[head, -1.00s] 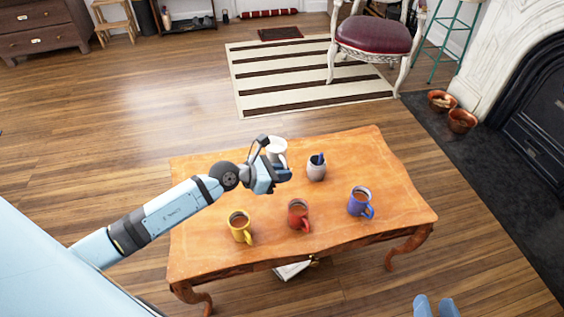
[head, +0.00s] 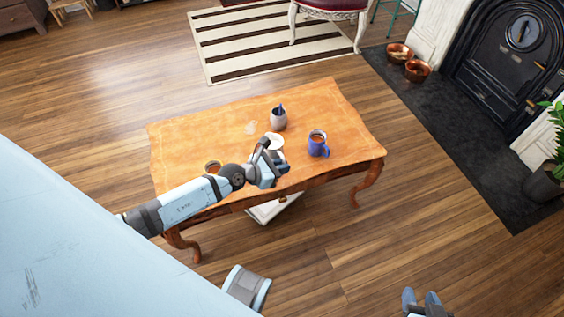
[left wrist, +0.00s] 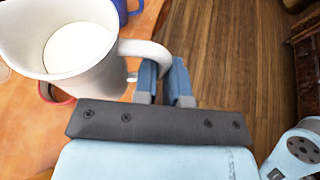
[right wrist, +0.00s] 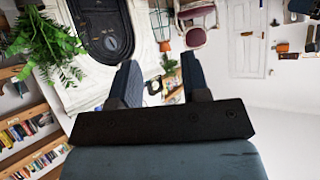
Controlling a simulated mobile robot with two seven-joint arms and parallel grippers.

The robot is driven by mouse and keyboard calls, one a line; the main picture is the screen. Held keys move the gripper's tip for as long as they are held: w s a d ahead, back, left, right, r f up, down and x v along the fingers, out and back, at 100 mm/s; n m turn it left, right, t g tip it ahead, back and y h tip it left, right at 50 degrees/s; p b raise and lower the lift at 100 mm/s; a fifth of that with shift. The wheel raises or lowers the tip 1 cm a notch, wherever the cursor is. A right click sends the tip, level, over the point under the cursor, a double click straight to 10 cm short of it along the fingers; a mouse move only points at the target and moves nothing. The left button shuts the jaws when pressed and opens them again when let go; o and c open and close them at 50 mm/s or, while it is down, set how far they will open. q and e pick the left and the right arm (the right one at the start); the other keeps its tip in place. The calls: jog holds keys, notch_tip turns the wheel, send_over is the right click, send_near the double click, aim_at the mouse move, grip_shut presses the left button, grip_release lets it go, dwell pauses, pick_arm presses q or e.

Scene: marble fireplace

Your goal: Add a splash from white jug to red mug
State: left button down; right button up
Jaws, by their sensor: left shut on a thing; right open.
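The white jug (head: 275,140) shows beyond my left gripper (head: 270,172) over the front part of the table. In the left wrist view the gripper (left wrist: 168,82) is shut on the handle of the white jug (left wrist: 100,76), and white liquid lies inside it. The jug looks about upright. The red mug is hidden in the head view. In the left wrist view only a bit of the red mug (left wrist: 46,92) shows, partly behind the jug; I cannot tell the gap between them. My right gripper (head: 421,300) is open and empty, away from the table.
On the wooden table (head: 200,130), a blue mug (head: 317,147) stands right of the jug. The table's back left is mostly clear.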

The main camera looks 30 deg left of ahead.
pick_arm(q)
jog(key=shift+f+n+g+h+b, duration=0.25)
jog(key=shift+n+h+b, duration=0.7)
jog(key=shift+b, duration=1.7)
jog(key=shift+f+n+g+h+b, duration=0.1)
jog(key=shift+n+g+h+b, duration=0.35)
jog(key=shift+n+b, duration=1.5)
pick_arm(e)
jog(key=w+a+r+t+y+b, duration=0.1)
jog(key=w+a+r+t+y, duration=0.2)
jog(key=r, duration=0.3)
jog(key=shift+a+t, duration=0.75)
jog(key=shift+t, duration=0.05)
pick_arm(q)
jog(key=shift+m, duration=0.7)
